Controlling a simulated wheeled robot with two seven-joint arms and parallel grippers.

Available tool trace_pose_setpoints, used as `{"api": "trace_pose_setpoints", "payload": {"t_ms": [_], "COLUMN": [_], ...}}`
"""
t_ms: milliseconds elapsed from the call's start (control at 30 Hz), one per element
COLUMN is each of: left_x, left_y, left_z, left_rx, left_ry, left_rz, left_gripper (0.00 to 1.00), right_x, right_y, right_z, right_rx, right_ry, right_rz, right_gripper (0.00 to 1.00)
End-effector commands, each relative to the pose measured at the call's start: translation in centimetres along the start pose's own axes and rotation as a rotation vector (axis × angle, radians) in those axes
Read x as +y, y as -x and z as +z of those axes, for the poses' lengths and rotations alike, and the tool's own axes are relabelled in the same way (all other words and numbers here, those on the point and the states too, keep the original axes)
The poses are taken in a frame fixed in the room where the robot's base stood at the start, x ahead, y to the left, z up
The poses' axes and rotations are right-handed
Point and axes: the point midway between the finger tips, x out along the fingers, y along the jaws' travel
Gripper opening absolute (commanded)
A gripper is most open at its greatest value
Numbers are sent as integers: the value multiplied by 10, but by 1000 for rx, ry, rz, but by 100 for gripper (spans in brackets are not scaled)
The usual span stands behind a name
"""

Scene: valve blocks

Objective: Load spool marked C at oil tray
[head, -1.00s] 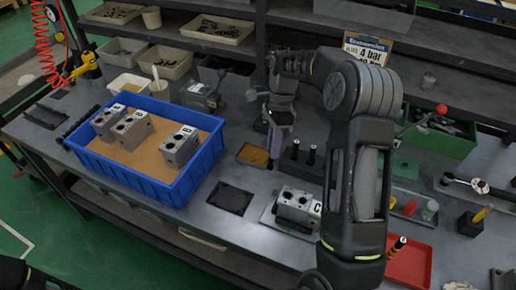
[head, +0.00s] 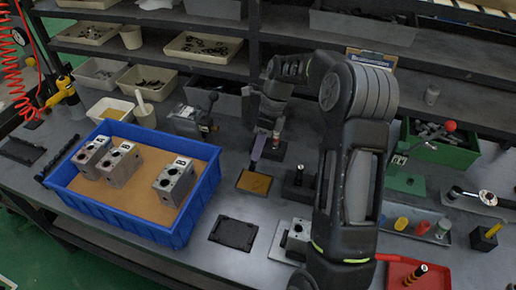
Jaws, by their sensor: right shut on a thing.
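My right gripper (head: 264,124) points down over the back of the bench, shut on a slim purple-grey piece (head: 256,150). The piece hangs nearly upright, slightly tilted. I cannot read any mark on it. The oil tray (head: 254,182), small and amber with a dark rim, lies under the piece's lower end; I cannot tell whether they touch. A grey valve block (head: 292,240) stands in front on a light plate, its right side hidden by my right arm. A dark-topped spool (head: 298,175) stands in a black rack (head: 296,190), partly hidden by the arm. My left gripper is out of view.
A blue crate (head: 127,222) holds several grey blocks at the left. A black flat pad (head: 233,232) lies in front of the oil tray. A black stand (head: 272,151) is just behind the gripper. A red tray (head: 393,275) and a green bin (head: 448,155) are at the right.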

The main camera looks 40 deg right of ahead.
Motion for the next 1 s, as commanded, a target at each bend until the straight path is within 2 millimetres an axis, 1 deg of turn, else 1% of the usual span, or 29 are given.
{"api": "trace_pose_setpoints", "payload": {"t_ms": [33,300,500,667,1000], "left_x": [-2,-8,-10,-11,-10], "left_y": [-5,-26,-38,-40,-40], "left_z": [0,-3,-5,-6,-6], "left_rx": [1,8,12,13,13], "left_ry": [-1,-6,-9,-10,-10], "left_rz": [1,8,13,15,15], "left_gripper": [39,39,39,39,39], "right_x": [-2,-10,-14,-15,-15], "right_y": [-6,-32,-47,-51,-51], "right_z": [-1,-7,-10,-11,-11], "right_rx": [0,0,0,0,0], "right_ry": [0,0,1,1,1], "right_rz": [0,0,0,-1,0], "right_gripper": [0,0,0,0,0]}}
